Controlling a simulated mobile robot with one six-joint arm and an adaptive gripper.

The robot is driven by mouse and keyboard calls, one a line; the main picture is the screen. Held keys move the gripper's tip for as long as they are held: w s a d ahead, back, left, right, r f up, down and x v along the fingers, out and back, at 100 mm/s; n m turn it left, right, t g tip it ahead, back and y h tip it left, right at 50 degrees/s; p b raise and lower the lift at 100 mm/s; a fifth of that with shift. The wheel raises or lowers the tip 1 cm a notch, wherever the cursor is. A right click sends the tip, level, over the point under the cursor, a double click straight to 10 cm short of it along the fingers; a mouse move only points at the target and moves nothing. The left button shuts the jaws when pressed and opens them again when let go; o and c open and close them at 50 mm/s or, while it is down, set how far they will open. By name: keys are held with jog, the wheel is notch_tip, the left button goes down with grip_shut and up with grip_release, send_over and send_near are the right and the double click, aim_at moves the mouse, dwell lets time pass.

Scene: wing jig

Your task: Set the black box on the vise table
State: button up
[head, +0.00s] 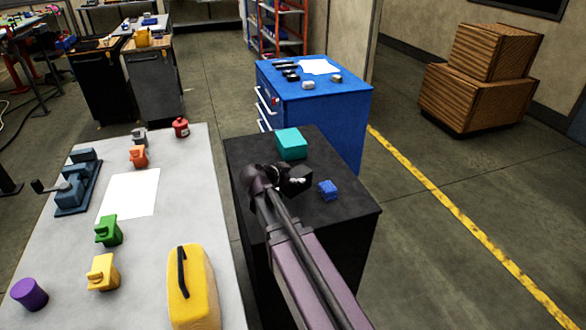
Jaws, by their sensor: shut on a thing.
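My gripper (290,182) is over the black cabinet top at the centre, between a teal box and a small blue block. It is shut on a small dark thing, which looks like the black box (300,175). The dark fingers and the box are hard to tell apart, and I cannot tell whether the box touches the cabinet top. The vise table (212,215) is the long light grey table at the left. A blue-grey vise (76,188) stands near its left edge, with a white sheet (130,195) to the right of it.
The teal box (291,143) and blue block (328,189) rest on the black cabinet (355,207). The grey table also holds a yellow canister (195,290), a purple cylinder (30,294), a red can (181,127) and green, yellow and orange pieces. A blue drawer cabinet (335,100) stands behind.

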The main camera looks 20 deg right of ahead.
jog(key=shift+w+d+f, duration=0.1)
jog(key=shift+w, duration=0.45)
jog(key=w+d+f+b, duration=0.1)
jog(key=w+d, duration=0.5)
jog(key=w, duration=0.6)
jog(key=shift+w+f, duration=0.1)
jog(key=shift+w+d+f+b, duration=0.35)
jog(key=shift+w+f+b, duration=0.3)
jog(key=shift+b, duration=0.25)
jog(key=shift+f+b, duration=1.15)
jog(key=shift+f, duration=0.05)
